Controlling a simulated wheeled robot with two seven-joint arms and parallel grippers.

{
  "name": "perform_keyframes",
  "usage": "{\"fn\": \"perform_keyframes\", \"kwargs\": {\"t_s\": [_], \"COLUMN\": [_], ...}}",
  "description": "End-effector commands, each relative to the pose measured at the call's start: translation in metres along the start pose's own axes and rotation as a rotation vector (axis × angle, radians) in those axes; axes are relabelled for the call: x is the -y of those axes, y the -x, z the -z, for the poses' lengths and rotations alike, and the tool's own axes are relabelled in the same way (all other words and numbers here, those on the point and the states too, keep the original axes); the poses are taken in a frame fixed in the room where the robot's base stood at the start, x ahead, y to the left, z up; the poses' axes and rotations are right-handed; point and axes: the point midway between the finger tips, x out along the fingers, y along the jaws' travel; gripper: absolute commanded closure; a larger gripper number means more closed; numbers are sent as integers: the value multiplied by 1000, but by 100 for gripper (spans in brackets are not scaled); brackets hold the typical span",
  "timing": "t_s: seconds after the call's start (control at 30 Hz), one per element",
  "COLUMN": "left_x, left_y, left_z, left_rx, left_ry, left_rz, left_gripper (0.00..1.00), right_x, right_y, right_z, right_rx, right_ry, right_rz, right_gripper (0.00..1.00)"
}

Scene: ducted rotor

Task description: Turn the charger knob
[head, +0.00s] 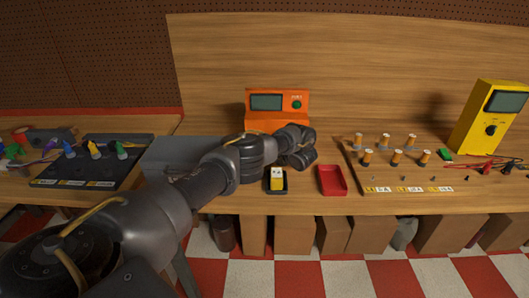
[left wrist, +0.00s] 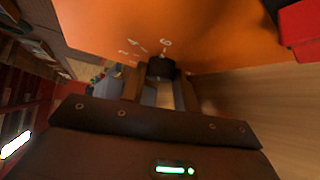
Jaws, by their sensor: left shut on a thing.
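My left gripper (left wrist: 161,80) is shut on this knob, one finger on each side. In the head view my left arm reaches to the charger's lower front and hides the knob and fingertips. My right gripper is in neither view.
A black tray with a yellow-and-white item (head: 277,184) and a red tray (head: 332,181) lie in front of the charger. Several orange cylinders (head: 396,157) and a yellow meter (head: 488,120) stand to the right. A dark board with coloured plugs (head: 90,172) is at left.

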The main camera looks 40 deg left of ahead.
Motion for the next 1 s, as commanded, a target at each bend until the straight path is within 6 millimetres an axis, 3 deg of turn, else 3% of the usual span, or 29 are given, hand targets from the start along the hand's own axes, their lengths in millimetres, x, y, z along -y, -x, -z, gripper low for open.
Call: {"fn": "perform_keyframes", "kwargs": {"t_s": [0.2,0.77,0.8,0.93,1.0], "left_x": [3,2,2,2,2], "left_y": [-1,-1,-1,-1,-1], "left_z": [1,1,1,1,1], "left_rx": [-1,-2,-2,-1,-1], "left_ry": [-54,-77,-77,-76,-76], "left_rz": [-54,-74,-74,-74,-73], "left_gripper": [92,92,67,50,48], "right_x": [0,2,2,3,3], "right_y": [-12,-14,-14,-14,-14], "right_z": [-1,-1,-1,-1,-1], "right_rx": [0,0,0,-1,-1], "right_ry": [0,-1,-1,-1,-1], "right_rz": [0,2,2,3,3], "right_gripper": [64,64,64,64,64]}}
